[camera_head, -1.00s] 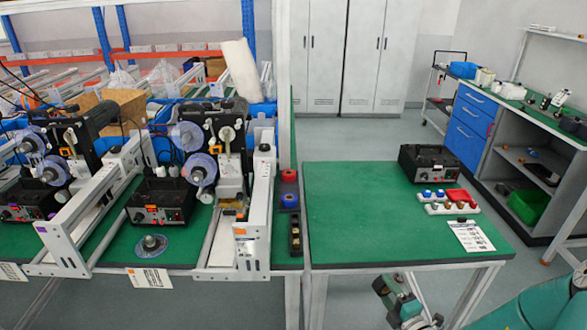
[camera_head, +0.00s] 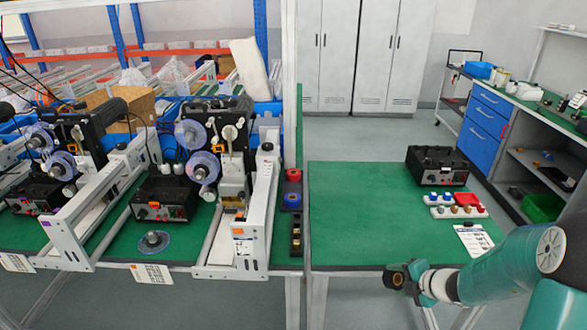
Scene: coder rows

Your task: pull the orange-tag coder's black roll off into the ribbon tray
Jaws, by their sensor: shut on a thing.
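The nearer coder (camera_head: 215,115) stands on the left bench. It has two clear discs with grey hubs, and an orange tag (camera_head: 154,205) shows on its black control box. Any black roll on it is hard to make out. A narrow dark tray (camera_head: 297,250) lies at the bench's right edge; a blue and a red roll sit in a dark holder behind it. I take the narrow tray as the ribbon tray, but cannot be sure. My gripper (camera_head: 409,279) is at lower right, beyond the right table's front edge, shut on a small dark roll (camera_head: 393,279).
A second coder (camera_head: 60,150) stands further left. A loose clear disc (camera_head: 154,240) lies on the bench. The right green table (camera_head: 350,220) is mostly clear, with a black box (camera_head: 437,166), small parts blocks and a paper sheet (camera_head: 473,240) at its right.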

